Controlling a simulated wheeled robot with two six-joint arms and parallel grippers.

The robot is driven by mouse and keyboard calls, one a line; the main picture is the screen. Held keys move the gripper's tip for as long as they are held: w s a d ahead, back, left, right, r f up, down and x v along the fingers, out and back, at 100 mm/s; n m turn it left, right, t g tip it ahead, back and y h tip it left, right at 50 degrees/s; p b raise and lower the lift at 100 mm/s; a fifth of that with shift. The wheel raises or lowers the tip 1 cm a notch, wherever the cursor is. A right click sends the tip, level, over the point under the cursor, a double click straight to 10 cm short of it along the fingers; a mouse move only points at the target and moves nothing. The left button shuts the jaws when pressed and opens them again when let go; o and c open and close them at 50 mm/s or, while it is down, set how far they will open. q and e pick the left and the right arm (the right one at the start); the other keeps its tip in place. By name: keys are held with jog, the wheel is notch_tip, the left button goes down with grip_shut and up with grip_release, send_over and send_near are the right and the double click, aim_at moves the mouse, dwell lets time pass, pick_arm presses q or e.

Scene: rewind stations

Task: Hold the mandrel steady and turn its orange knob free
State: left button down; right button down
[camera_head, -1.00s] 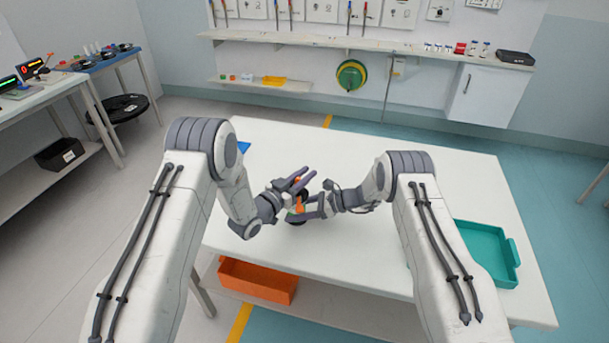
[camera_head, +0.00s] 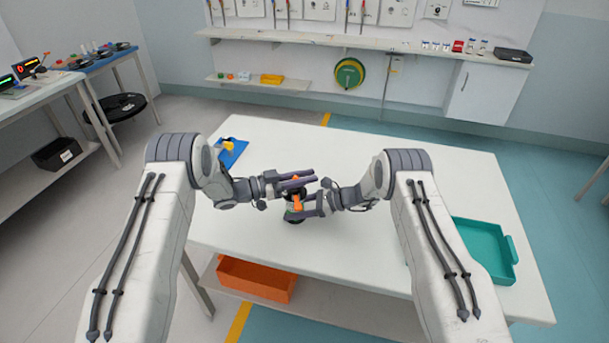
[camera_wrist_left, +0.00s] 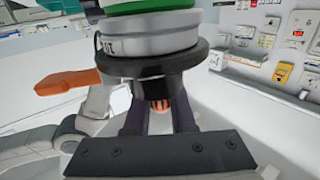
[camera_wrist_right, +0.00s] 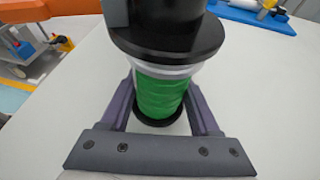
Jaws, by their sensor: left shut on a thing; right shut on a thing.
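The mandrel (camera_head: 295,193) is between my two grippers over the white table; it carries a green winding (camera_wrist_right: 160,98) and black flanges (camera_wrist_left: 150,62). My right gripper (camera_head: 297,211) is shut on the mandrel, with its fingers on either side of the green winding in the right wrist view. My left gripper (camera_head: 308,178) is higher and is shut on the ribbed orange knob (camera_wrist_left: 160,106), which is partly hidden between its fingers beside a black flange. An orange lever (camera_wrist_left: 66,82) sticks out to the left in the left wrist view.
A blue pad with a yellow item (camera_head: 230,150) lies at the table's (camera_head: 380,260) back left. A teal tray (camera_head: 484,250) sits at the right. An orange bin (camera_head: 256,279) stands on the lower shelf. The table's front middle is clear.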

pick_arm(q)
jog(key=m+g, duration=0.1)
jog(key=g, duration=0.1)
jog(key=m+g, duration=0.1)
jog(key=g, duration=0.1)
jog(key=s+m+g, duration=0.1)
jog(key=m+g, duration=0.1)
jog(key=shift+f+h, duration=0.1)
jog(key=shift+h, duration=0.2)
jog(key=shift+s+a+m+g, duration=0.15)
jog(key=shift+m+g, duration=0.65)
jog(key=shift+g, duration=0.6)
jog(key=shift+s+m+g, duration=0.2)
jog(key=shift+m+g, duration=0.1)
jog(key=shift+g, duration=0.1)
jog(key=c, duration=0.7)
grip_release()
jog(key=shift+c, duration=0.2)
notch_tip(320, 180, up, 10)
